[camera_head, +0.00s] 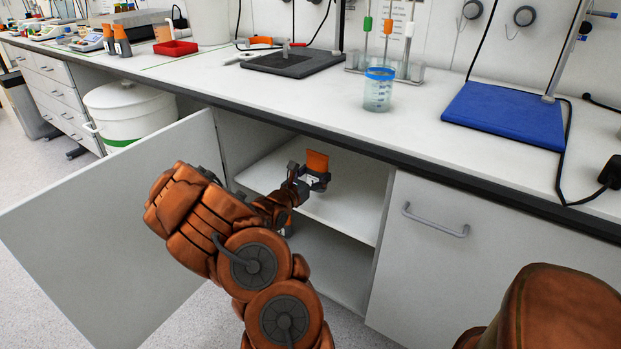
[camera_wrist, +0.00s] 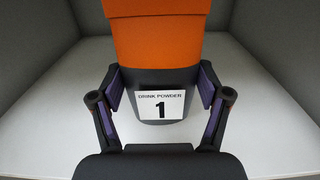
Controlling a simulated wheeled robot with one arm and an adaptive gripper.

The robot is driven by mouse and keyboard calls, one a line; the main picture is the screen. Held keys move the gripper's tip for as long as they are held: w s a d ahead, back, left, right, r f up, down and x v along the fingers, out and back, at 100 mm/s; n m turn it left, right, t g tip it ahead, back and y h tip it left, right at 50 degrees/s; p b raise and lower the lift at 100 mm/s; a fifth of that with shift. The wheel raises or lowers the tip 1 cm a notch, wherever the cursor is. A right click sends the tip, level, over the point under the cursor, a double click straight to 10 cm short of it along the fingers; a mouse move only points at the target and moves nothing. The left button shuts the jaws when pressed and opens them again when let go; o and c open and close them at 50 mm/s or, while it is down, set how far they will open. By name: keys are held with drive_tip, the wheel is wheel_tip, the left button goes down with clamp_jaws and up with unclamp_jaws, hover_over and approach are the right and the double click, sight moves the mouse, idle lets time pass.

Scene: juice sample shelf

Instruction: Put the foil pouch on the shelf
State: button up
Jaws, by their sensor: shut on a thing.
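The foil pouch (camera_head: 317,161) is orange on top and dark grey below. In the wrist view the pouch (camera_wrist: 152,40) stands upright between my fingers and bears a white label reading "DRINK POWDER 1". My gripper (camera_head: 308,180) is shut on its lower part; the purple finger pads of my gripper (camera_wrist: 160,90) press its two sides. The pouch is inside the open cupboard, over the white shelf (camera_head: 345,205). I cannot tell whether its base touches the shelf, as my gripper hides it.
The cupboard door (camera_head: 110,230) stands open at the left. A closed door with a handle (camera_head: 435,222) is at the right. The dark-edged countertop (camera_head: 440,120) lies above the opening. The shelf around the pouch looks clear. Something small and orange, partly hidden, shows below the shelf.

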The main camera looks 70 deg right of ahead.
sight(310, 167)
drive_tip(key=w+d, duration=0.2)
drive_tip(key=d, duration=0.1)
drive_tip(key=shift+w+f, duration=0.15)
drive_tip(key=shift+f, duration=0.2)
drive_tip(key=shift+w+d, duration=0.4)
drive_tip(key=shift+d, duration=0.2)
wheel_tip(310, 167, down, 4)
drive_tip(key=shift+r+b, duration=0.2)
drive_tip(key=shift+b, duration=0.45)
drive_tip(key=shift+r, duration=0.1)
drive_tip(key=o, duration=1.3)
drive_tip(key=shift+o, duration=0.2)
drive_tip(key=shift+a, duration=0.2)
drive_tip(key=p+v, duration=0.1)
drive_tip(key=v, duration=1)
drive_tip(key=shift+a+p, duration=0.3)
